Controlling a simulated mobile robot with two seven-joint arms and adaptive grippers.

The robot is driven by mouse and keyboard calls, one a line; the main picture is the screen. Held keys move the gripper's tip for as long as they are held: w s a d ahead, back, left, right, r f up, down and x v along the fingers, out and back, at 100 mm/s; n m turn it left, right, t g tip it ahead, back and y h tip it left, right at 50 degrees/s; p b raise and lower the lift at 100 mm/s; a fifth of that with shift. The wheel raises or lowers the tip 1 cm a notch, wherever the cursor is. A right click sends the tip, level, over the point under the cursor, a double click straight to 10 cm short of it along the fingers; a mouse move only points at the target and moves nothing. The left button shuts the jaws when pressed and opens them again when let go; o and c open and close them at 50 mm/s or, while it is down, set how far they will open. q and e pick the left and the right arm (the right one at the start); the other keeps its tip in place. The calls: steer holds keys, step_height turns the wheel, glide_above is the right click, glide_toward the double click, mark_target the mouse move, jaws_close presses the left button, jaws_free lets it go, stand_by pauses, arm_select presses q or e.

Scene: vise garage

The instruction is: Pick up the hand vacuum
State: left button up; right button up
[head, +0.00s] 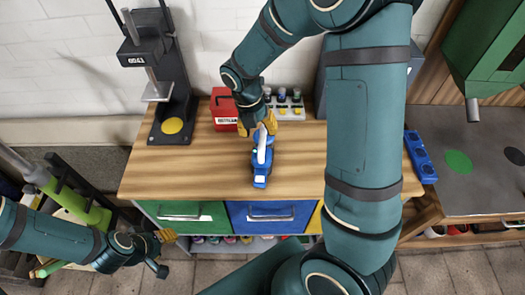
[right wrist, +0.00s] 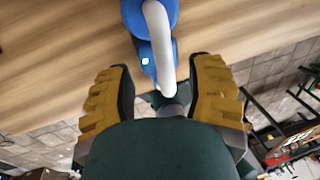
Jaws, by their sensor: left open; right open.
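The hand vacuum (head: 261,165) is blue with a white curved handle and lies on the wooden worktop near its front middle. My right gripper (head: 260,121) is over the vacuum's far end and hides part of it. In the right wrist view the vacuum's white handle (right wrist: 157,28) runs down between the two open yellow fingers of my right gripper (right wrist: 160,90), with a gap on each side. Its blue body and a small green light show beyond. My left gripper (head: 164,243) is open and empty, low in front of the bench's left side, far from the vacuum.
A red box (head: 222,108) stands on the worktop (head: 200,170) left of my right gripper. A black press (head: 170,75) stands at the back left, and a rack of small bottles (head: 287,105) behind the vacuum. The worktop's front left is clear.

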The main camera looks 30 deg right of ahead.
mark_target(262, 136)
steer(key=shift+s+d+f+b, duration=0.1)
steer(key=shift+s+d+f, duration=0.1)
steer(key=shift+f, duration=0.7)
steer(key=shift+s+d+f+b, duration=0.15)
steer(key=shift+f, duration=0.75)
steer(key=shift+s+d+f+b, duration=0.1)
steer(key=shift+s+d+f, duration=0.1)
steer(key=shift+f, duration=0.7)
steer(key=shift+r, duration=0.1)
jaws_close()
